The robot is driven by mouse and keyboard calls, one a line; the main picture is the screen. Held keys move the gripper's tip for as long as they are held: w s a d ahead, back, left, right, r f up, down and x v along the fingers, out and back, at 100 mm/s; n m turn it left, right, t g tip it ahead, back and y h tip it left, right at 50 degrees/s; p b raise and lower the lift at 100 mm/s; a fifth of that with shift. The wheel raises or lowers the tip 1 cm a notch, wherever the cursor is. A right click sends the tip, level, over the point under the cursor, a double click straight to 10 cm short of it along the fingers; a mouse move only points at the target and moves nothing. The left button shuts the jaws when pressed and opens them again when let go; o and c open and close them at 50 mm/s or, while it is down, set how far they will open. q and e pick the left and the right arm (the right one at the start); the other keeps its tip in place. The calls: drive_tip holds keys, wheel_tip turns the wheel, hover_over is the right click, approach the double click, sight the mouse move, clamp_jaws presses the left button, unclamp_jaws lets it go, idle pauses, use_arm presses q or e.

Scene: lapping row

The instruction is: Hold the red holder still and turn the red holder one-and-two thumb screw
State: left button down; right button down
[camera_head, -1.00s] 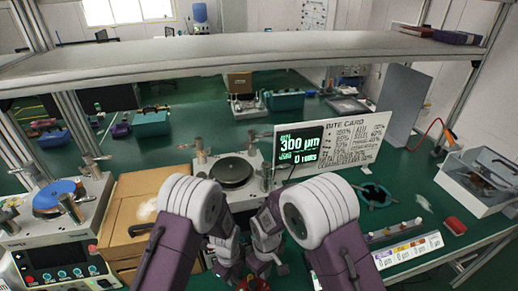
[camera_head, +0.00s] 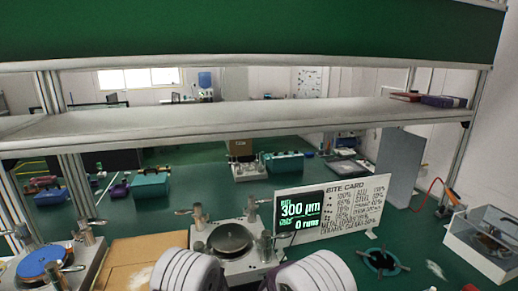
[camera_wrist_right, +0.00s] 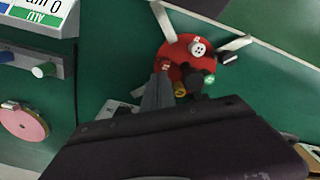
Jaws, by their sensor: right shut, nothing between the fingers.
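The red holder (camera_wrist_right: 180,54) is round and lies near the top middle of the right wrist view. Its upper face bears a white knob with holes (camera_wrist_right: 198,47) and several small coloured pieces around the rim. Which piece is the one-and-two thumb screw I cannot tell. My right gripper (camera_wrist_right: 162,78) is shut and empty, its grey fingers at the holder's lower left edge; contact is unclear. Two pale bars flank the holder; I cannot tell what they belong to. The holder is hidden in the head view. My left gripper is not in view.
The lapping plate (camera_head: 230,238) stands on a pale machine beside the display (camera_head: 300,212) and the bite card (camera_head: 347,205). A shelf (camera_head: 240,124) crosses above the green bench. A pink disc (camera_wrist_right: 24,121) shows in the wrist view. A bench edge runs close to the holder.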

drive_tip(key=shift+w+d, duration=0.2)
drive_tip(key=shift+w, duration=0.05)
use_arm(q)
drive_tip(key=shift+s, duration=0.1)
use_arm(e)
drive_tip(key=shift+w+d, duration=0.4)
drive_tip(key=shift+w, duration=0.1)
idle(0.3)
drive_tip(key=shift+d, duration=0.1)
drive_tip(key=shift+s+d, duration=0.15)
drive_tip(key=shift+d, duration=0.15)
wheel_tip(320, 180, up, 6)
idle(0.4)
